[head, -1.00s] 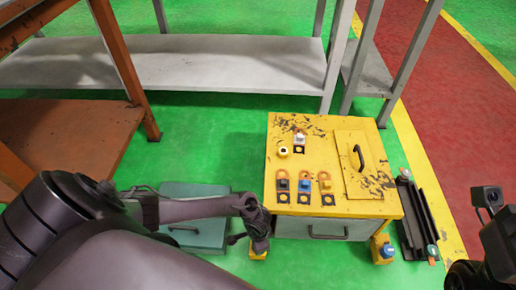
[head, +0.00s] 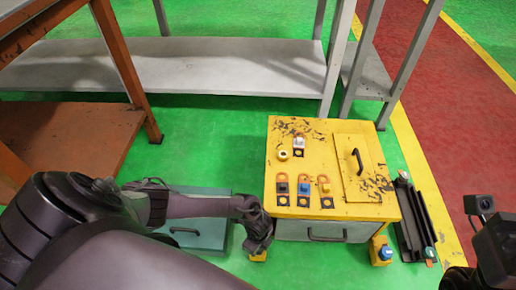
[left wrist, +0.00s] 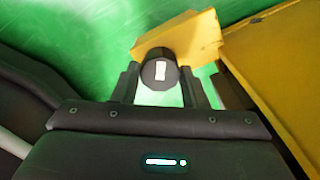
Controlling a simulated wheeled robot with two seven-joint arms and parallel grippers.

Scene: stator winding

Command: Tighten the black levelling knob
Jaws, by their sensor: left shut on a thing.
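The black levelling knob (left wrist: 159,72) shows in the left wrist view, with a white mark on its face. It sits against a yellow foot bracket (left wrist: 200,35) at the side of the yellow cabinet (head: 320,160). My left gripper (left wrist: 159,85) is shut on the knob, one finger on each side. In the head view my left gripper (head: 257,240) is low beside the cabinet's front left corner and hides the knob. Part of my right arm shows at the right edge, but its fingers cannot be made out.
The cabinet top carries several small padlock-like parts, a yellow ring (head: 283,155) and a hatch with a black handle (head: 360,160). A blue-topped knob (head: 386,253) is at the front right foot. A teal case (head: 190,236) lies left; black rails (head: 413,220) lie right.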

